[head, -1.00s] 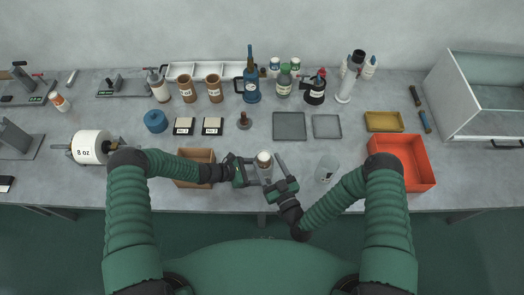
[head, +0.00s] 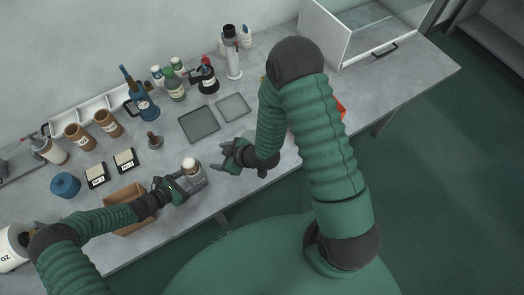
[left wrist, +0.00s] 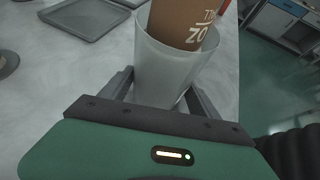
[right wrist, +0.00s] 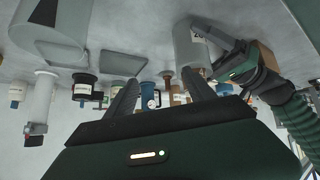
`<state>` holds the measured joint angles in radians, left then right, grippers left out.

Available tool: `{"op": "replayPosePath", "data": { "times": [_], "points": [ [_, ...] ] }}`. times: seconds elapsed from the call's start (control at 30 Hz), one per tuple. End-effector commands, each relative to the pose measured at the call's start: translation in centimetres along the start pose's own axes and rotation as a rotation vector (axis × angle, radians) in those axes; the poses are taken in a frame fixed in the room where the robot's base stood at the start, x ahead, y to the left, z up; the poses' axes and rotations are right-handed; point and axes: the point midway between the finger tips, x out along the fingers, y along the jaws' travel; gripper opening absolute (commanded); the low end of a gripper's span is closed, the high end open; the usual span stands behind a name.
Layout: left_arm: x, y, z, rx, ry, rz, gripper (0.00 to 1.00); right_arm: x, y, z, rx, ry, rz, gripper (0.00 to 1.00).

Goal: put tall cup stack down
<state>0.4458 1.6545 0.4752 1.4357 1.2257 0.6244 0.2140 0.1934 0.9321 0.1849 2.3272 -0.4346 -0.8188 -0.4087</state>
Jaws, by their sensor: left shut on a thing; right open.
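My left gripper (head: 184,188) is shut on a translucent grey cup (left wrist: 160,70). A brown cup (left wrist: 180,18) with white lettering sits inside it and sticks out above the rim. In the left wrist view my fingers lie on both sides of the translucent cup. The held stack also shows in the right wrist view (right wrist: 188,48). In the head view it is over the bench near the front edge; I cannot tell whether its base touches. My right gripper (head: 230,160) is open and empty, to the right of the stack.
A cardboard box (head: 125,215) lies left of the stack. Dark grey trays (head: 199,124) lie behind it. Bottles and brown cups (head: 79,138) line the back. Another translucent cup (right wrist: 50,28) shows in the right wrist view. My right arm partly hides an orange bin (head: 341,108).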

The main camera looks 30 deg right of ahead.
Motion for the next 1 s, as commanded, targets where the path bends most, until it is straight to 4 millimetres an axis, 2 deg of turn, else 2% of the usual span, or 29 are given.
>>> {"op": "replayPosePath", "data": {
  "times": [0.03,0.1,0.2,0.3,0.43,0.5,0.6,0.83,0.87,1.0],
  "points": [
    [0.0,0.0,-0.1,0.0,0.002,0.0,0.22,-1.8,1.5,-0.5,0.014,-0.071,0.031,0.63],
    [0.0,0.0,-0.1,0.0,0.002,0.0,0.22,-4.5,3.1,-0.5,0.07,-0.182,0.076,0.63],
    [0.0,0.0,-0.1,-0.001,0.002,0.0,0.22,-9.3,4.4,-0.4,0.187,-0.32,0.143,0.63],
    [0.0,0.0,-0.1,-0.001,0.002,0.0,0.22,-14.2,4.3,-0.3,0.332,-0.427,0.196,0.63],
    [0.0,0.0,-0.1,-0.001,0.002,0.0,0.22,-19.1,2.8,-0.2,0.501,-0.516,0.226,0.63],
    [0.0,0.1,-0.1,-0.001,0.001,0.0,0.22,-20.8,1.9,-0.1,0.565,-0.545,0.229,0.63],
    [0.1,0.1,-0.1,-0.002,0.001,0.0,0.22,-22.0,1.1,0.0,0.615,-0.569,0.227,0.63],
    [0.1,0.1,-0.1,-0.002,0.001,0.0,0.22,-22.2,0.9,0.1,0.627,-0.578,0.225,0.63],
    [0.1,0.1,-0.1,-0.002,0.001,0.0,0.73,-22.2,0.9,0.1,0.627,-0.578,0.225,0.63],
    [0.0,0.1,-0.1,-0.001,0.001,0.0,0.92,-22.3,0.9,0.1,0.625,-0.576,0.225,0.63]
  ]
}}
